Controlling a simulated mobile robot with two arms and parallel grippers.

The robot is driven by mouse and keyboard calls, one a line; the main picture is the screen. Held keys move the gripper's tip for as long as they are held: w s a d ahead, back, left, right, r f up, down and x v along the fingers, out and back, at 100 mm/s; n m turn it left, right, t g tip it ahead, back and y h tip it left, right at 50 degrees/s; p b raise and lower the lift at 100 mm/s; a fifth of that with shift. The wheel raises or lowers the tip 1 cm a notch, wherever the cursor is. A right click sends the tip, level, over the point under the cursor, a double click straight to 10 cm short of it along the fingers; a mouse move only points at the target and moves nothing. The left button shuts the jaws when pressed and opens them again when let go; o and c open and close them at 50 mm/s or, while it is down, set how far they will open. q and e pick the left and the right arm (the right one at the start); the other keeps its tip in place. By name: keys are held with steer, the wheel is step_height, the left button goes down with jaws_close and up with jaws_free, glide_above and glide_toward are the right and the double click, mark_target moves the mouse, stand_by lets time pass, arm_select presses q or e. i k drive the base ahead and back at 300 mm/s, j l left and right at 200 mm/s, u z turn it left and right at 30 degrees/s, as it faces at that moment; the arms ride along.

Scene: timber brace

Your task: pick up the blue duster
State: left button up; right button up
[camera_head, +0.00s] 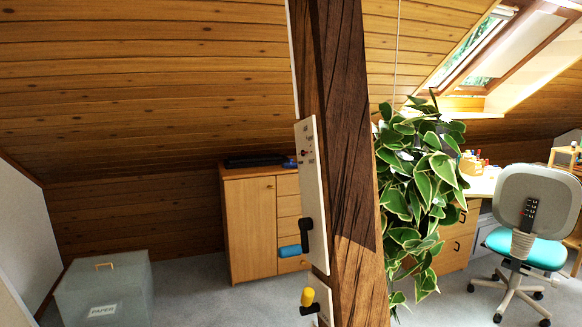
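No thing is clearly recognisable as a blue duster. A small bluish item (289,163) lies on top of the wooden cabinet (252,225), partly hidden behind the white panel (311,190) on the timber post (345,150). It is too small to tell whether it is the duster. A blue handle (290,251) on a black bracket sticks out to the left from the panel's lower part. Neither of my grippers is in view.
The dark post stands close in the middle and blocks the view behind it. A yellow-knobbed lever (308,297) sits low on it. A leafy plant (420,180) hangs to its right. A grey box (104,290) stands at left, a swivel chair (536,200) at right.

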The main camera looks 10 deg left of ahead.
mark_target(293, 165)
steer(key=i+j, duration=0.1)
steer(key=j, duration=0.25)
steer(key=i+j, duration=0.15)
steer(key=j, duration=0.25)
steer(key=i+j, duration=0.1)
steer(key=j, duration=0.25)
steer(key=i+j, duration=0.1)
steer(key=j, duration=0.25)
steer(key=i+j, duration=0.25)
steer(key=i, duration=0.2)
steer(key=i+j+u, duration=0.1)
steer(key=i+j, duration=0.15)
steer(key=i, duration=0.15)
steer(key=i+j+u, duration=0.1)
steer(key=i+j, duration=0.15)
steer(key=i, duration=0.2)
steer(key=i+j, duration=0.2)
steer(key=i, duration=0.25)
steer(key=i+j+u, duration=0.1)
steer(key=i, duration=0.35)
steer(key=i+l+u, duration=0.2)
steer(key=i+l, duration=1.2)
